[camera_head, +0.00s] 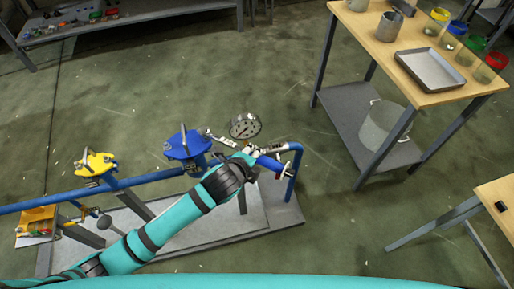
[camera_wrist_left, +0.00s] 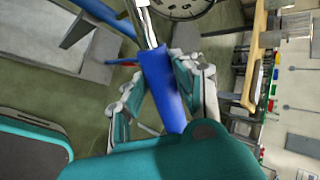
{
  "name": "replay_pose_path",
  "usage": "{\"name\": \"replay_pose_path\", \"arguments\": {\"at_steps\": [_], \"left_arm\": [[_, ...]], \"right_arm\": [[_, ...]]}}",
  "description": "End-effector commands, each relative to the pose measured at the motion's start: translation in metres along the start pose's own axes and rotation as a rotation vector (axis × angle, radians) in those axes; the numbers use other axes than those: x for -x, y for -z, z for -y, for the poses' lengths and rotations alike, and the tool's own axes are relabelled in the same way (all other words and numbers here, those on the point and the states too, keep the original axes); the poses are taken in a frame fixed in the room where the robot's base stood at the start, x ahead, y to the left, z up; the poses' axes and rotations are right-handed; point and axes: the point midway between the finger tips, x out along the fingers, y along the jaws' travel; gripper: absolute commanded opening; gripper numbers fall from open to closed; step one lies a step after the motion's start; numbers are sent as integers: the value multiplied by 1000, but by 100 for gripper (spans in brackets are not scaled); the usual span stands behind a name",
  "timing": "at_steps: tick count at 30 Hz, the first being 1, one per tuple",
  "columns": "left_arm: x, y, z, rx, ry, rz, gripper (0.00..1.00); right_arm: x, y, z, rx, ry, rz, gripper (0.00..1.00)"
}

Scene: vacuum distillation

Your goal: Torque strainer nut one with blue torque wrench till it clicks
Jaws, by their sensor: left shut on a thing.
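My left gripper (camera_head: 264,157) is shut on the blue handle of the torque wrench. In the left wrist view its fingers (camera_wrist_left: 163,85) close around the blue handle (camera_wrist_left: 160,80) from both sides. The wrench's silver shaft (camera_head: 222,141) runs left from the gripper towards the blue strainer (camera_head: 186,147), and it also shows in the left wrist view (camera_wrist_left: 144,25). The wrench head is close to the strainer's round lid, but I cannot tell whether it sits on a nut. The nuts are too small to tell apart. My right gripper is not in view.
A blue pipe (camera_head: 45,201) runs to a yellow strainer (camera_head: 95,164) on the left. A gauge (camera_head: 245,126) stands behind the wrench. A yellow bin (camera_head: 37,218) is at the far left. A wooden table (camera_head: 365,40) with a metal tray (camera_head: 430,70) is at the right.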

Motion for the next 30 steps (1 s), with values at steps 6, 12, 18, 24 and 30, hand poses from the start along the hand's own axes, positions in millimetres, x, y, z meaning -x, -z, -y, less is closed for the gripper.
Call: {"name": "replay_pose_path", "arguments": {"at_steps": [6, 12, 18, 24, 30], "left_arm": [[8, 0, -2, -29, 10, -37, 0], [8, 0, -2, -30, 11, -38, 0], [12, -3, -5, -52, 11, -55, 0], [25, -9, -15, -112, 15, -124, 0], [32, -10, -23, -148, 22, -170, 0]], "right_arm": [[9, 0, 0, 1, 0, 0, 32], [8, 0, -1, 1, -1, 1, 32], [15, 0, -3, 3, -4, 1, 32], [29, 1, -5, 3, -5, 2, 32], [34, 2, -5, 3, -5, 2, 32]]}}
